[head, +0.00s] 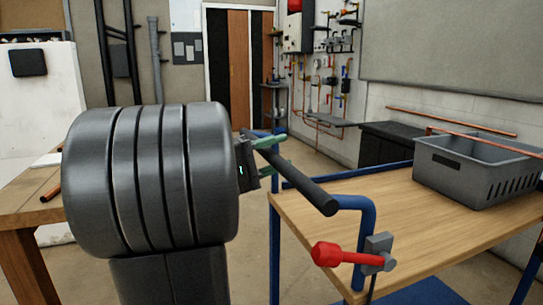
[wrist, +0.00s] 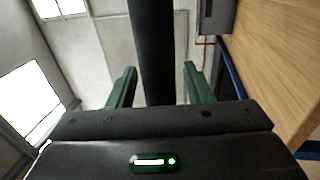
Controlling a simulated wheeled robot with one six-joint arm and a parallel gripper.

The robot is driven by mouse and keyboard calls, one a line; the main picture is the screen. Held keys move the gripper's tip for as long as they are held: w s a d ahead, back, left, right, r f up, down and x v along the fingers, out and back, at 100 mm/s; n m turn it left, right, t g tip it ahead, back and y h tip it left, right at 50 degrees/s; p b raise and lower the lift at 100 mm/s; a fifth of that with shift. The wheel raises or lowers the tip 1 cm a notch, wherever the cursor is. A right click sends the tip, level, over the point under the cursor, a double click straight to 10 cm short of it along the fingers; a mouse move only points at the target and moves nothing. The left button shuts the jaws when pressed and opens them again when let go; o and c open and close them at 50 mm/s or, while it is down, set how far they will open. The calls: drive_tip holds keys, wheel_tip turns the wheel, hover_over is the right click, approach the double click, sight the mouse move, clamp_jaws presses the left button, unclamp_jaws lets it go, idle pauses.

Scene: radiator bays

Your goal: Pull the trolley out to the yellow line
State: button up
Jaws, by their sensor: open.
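The trolley has a wooden top (head: 400,212), a blue tube frame (head: 366,215) and a black handle bar (head: 300,185) along its near left end. In the head view my gripper (head: 272,155) is at the far part of that bar, its green fingers open. In the wrist view the bar (wrist: 152,50) runs between the two fingers (wrist: 158,85), with a gap on each side. A red-knobbed lever (head: 327,254) sits on a grey bracket (head: 378,250) at the trolley's near corner. No yellow line shows in either view.
A grey crate (head: 475,175) stands on the trolley top. A wooden workbench (head: 25,205) is at the left, partly behind my arm. A wall with pipes (head: 325,85) and a black cabinet (head: 388,145) lie beyond the trolley. Some bare floor (head: 250,265) shows between bench and trolley.

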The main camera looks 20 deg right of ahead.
drive_tip(key=p+v, duration=0.1)
drive_tip(key=v, duration=1.3)
drive_tip(key=shift+p, duration=0.4)
drive_tip(key=shift+w+d, duration=0.1)
drive_tip(key=shift+d, duration=0.1)
drive_tip(key=b+x, duration=0.1)
drive_tip(key=x, duration=1.2)
drive_tip(key=shift+d+b, duration=0.35)
drive_tip(key=shift+b, duration=0.05)
drive_tip(key=shift+r, duration=0.15)
